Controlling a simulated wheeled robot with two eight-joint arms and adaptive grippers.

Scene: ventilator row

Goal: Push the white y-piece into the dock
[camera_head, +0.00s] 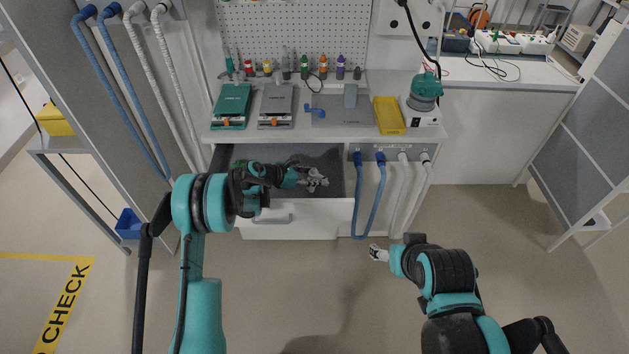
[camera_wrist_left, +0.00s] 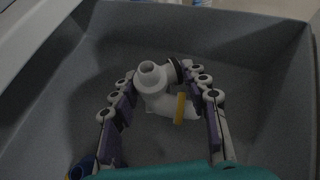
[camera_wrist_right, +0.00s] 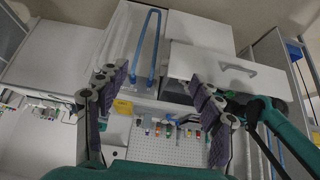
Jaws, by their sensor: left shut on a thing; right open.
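The white y-piece (camera_wrist_left: 152,80) shows in the left wrist view between my left gripper's fingers, with a yellow band (camera_wrist_left: 181,108) and a dark ring beside it. My left gripper (camera_head: 316,179) is shut on it, inside the open grey drawer (camera_head: 330,160). In the head view the fingers mostly hide the piece. My right gripper (camera_head: 378,253) is open and empty, in front of the cabinet and over the floor. A grey plate (camera_head: 335,120) with an upright grey block (camera_head: 350,96) and a blue fitting (camera_head: 315,110) lies on the counter; I cannot tell whether it is the dock.
A teal tray (camera_head: 231,105), a grey tray (camera_head: 276,105), a yellow box (camera_head: 389,115) and a teal-topped device (camera_head: 424,92) stand on the counter. Blue hoses (camera_head: 368,200) and white hoses hang right of the drawer. The drawer walls surround my left gripper. Floor in front is clear.

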